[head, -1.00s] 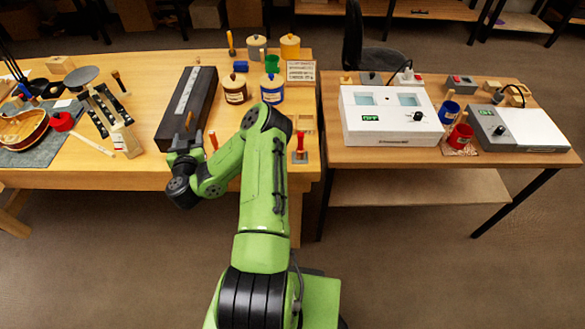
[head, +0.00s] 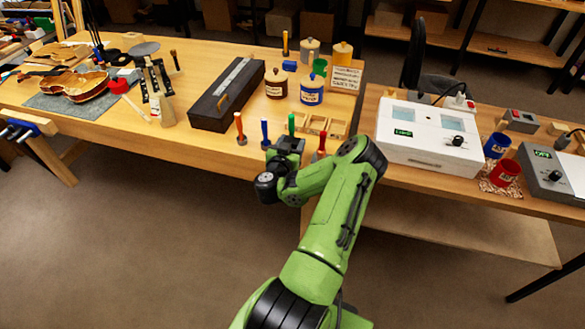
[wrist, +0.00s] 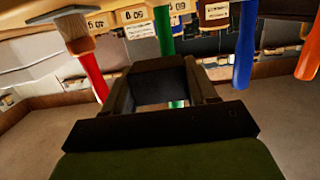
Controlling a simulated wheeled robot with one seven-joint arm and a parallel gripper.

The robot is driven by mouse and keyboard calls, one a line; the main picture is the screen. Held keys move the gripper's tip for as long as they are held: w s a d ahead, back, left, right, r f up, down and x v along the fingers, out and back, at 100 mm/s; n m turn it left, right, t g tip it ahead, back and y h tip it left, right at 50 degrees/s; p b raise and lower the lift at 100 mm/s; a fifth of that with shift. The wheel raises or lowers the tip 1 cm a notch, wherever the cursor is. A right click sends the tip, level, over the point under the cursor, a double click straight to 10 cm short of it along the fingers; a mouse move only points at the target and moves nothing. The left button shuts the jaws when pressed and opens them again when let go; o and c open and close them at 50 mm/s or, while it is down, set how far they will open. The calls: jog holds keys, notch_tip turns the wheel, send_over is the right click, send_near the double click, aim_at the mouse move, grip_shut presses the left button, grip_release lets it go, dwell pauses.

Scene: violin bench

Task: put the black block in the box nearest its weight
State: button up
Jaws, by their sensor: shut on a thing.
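My gripper (head: 287,148) is low at the bench's front edge, by the blue and green upright handles. In the wrist view my gripper (wrist: 163,88) is shut on a dark block (wrist: 160,66), seen between the fingertips; it appears to be the black block. In the head view the block cannot be made out. Small open wooden boxes (head: 337,128) stand beyond and to the right of the gripper. In the wrist view they are along the top, with labels such as a white one (wrist: 133,15) too small to read surely.
Upright orange (head: 239,124), blue (head: 265,131), green (head: 291,122) and red (head: 321,140) handles stand close around my gripper. A long black case (head: 225,95), brown (head: 276,84) and blue (head: 311,91) jars lie behind. A white device (head: 428,138) stands on the right table.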

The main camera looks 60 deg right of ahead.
notch_tip(320, 180, down, 6)
jog(key=b, duration=0.3)
jog(key=shift+f, duration=0.15)
jog(key=shift+r, duration=0.2)
jog(key=o, duration=1.1)
jog(key=shift+f, duration=0.15)
